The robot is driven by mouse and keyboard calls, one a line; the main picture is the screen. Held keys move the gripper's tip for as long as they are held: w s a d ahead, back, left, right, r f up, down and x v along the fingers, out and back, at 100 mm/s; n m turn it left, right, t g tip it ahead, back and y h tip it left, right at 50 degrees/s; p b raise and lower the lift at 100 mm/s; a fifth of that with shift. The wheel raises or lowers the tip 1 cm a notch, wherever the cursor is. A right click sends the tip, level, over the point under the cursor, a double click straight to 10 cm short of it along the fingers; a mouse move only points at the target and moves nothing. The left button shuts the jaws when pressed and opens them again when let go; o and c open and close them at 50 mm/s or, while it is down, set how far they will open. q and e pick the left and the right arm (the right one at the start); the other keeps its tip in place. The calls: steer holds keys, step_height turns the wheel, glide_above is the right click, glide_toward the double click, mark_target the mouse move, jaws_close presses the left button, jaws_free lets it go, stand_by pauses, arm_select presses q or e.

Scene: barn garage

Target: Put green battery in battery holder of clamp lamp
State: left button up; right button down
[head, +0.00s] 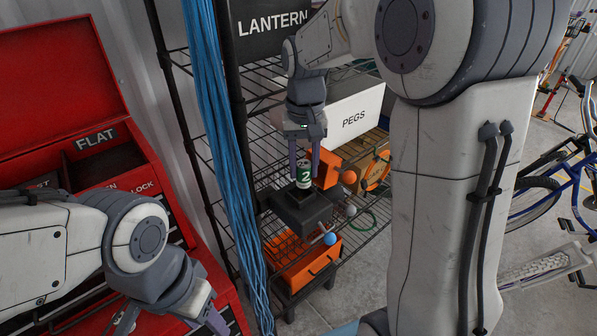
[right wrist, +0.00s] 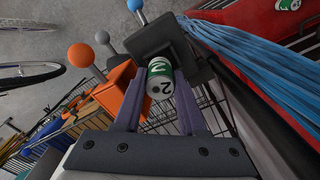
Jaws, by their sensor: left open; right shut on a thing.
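The green battery (head: 304,174), marked with a 2, is upright between the fingers of my right gripper (head: 304,163). In the right wrist view the battery (right wrist: 160,78) sits between both purple fingers of that gripper (right wrist: 160,95). It is at the dark block (head: 300,211) that looks like the battery holder of the clamp lamp, also seen in the right wrist view (right wrist: 158,35). Whether its lower end is inside or only above the holder is hidden. An orange part (head: 328,167) stands beside the holder. My left gripper (head: 172,318) is open at the bottom left, partly cut off.
A wire shelf (head: 366,226) carries a white PEGS box (head: 352,116), a LANTERN box (head: 268,24) and an orange drawer box (head: 308,268). Blue cables (head: 218,130) hang left of the holder. A red tool chest (head: 150,185) stands at left.

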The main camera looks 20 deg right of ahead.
mark_target(301, 181)
steer(key=shift+w+a+f, duration=0.2)
steer(key=shift+w+a, duration=0.1)
steer(key=shift+f, duration=0.25)
step_height(301, 181, down, 3)
steer(key=shift+f+p, duration=0.15)
steer(key=shift+p, duration=0.55)
steer(key=shift+f, duration=0.2)
steer(key=shift+f, duration=0.1)
steer(key=shift+f, duration=0.15)
steer(key=shift+c, duration=2.4)
jaws_free()
